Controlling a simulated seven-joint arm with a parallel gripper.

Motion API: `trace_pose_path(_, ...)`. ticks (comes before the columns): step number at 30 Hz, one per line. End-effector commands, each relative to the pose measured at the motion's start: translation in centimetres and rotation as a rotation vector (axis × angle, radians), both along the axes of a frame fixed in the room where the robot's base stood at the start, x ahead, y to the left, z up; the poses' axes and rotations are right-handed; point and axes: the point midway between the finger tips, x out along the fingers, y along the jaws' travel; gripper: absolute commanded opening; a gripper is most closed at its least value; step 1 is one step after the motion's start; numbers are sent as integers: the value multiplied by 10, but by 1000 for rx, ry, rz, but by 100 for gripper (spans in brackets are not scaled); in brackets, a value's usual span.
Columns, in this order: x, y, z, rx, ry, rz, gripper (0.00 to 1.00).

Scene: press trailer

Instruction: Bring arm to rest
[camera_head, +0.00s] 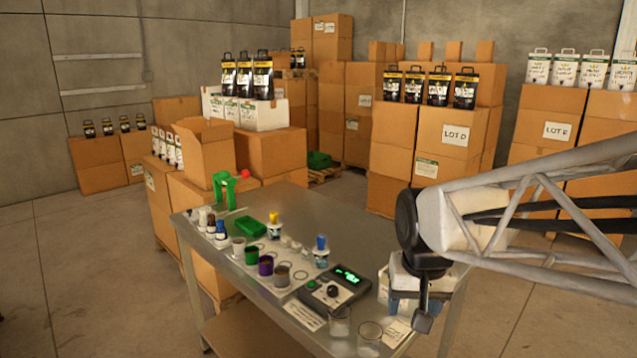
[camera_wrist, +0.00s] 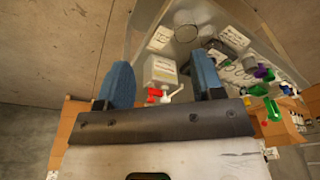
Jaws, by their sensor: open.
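My arm (camera_head: 540,215) reaches in from the right in the head view, a pale truss ending at a dark joint. My gripper (camera_head: 418,302) points down over the right end of the metal table and partly covers what stands behind it. In the wrist view my gripper (camera_wrist: 162,75) shows two blue fingers spread well apart. They appear to hold nothing. A white labelled container (camera_wrist: 160,70) shows between the fingers, apparently below them. Whether the gripper touches it cannot be told.
The metal table (camera_head: 215,270) carries a black device with a green display (camera_head: 338,288), glass jars (camera_head: 369,335), several cups, a green tray (camera_head: 251,227) and a green stand (camera_head: 224,190). Stacked cartons (camera_head: 430,140) stand behind. Bare floor (camera_head: 90,270) lies to the left.

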Motion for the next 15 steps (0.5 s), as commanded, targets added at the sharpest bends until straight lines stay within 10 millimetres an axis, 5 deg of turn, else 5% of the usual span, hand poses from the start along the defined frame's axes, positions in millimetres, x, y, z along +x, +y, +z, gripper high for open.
trace_pose_path(15,-114,-22,-11,-22,-59,56,61)
